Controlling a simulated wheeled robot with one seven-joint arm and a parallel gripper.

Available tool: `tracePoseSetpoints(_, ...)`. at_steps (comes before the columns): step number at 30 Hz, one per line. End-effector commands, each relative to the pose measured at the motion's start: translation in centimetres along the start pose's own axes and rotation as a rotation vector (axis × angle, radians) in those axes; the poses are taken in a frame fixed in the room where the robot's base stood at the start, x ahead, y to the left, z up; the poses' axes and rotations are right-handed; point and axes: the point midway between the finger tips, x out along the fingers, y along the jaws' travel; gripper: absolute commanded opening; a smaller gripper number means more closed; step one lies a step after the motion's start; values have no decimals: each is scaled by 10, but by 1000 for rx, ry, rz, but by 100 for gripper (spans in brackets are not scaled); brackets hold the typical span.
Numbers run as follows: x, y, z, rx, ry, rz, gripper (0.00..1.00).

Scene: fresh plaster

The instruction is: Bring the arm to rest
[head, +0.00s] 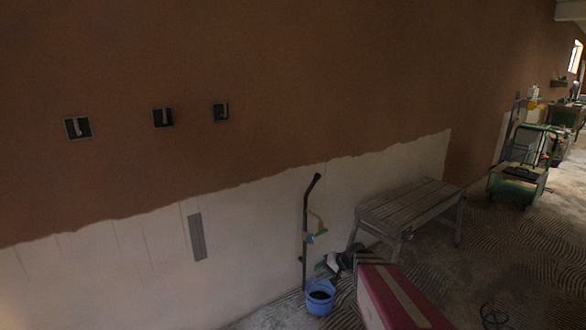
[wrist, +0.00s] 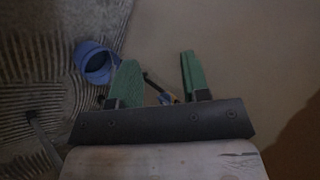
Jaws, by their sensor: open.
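My gripper (wrist: 157,82) shows in the wrist view with its two green fingers apart and nothing between them. Past the fingers are the pale lower wall (wrist: 230,45) and the floor. The gripper does not show in the head view, and I cannot see the rest of my arm there.
In the head view, a blue bucket (head: 320,297) stands by the wall near an upright dark pole (head: 305,235). A wooden bench (head: 410,208), a red box (head: 395,300) and a green cart (head: 520,170) stand to the right. Bare ridged floor (head: 500,245) lies between the bench and cart.

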Motion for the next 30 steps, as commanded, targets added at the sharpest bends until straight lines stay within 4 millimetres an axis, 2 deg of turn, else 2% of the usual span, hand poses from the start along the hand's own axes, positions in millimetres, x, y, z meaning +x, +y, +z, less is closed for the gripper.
tracePoseSetpoints(1,-7,-1,17,-22,-35,65,43)
tracePoseSetpoints(6,-32,10,54,-85,-138,318,43)
tracePoseSetpoints(12,-70,24,82,-139,-202,605,43)
tracePoseSetpoints(19,-98,32,92,-167,-217,785,43)
tracePoseSetpoints(30,-100,33,92,-168,-217,800,43)
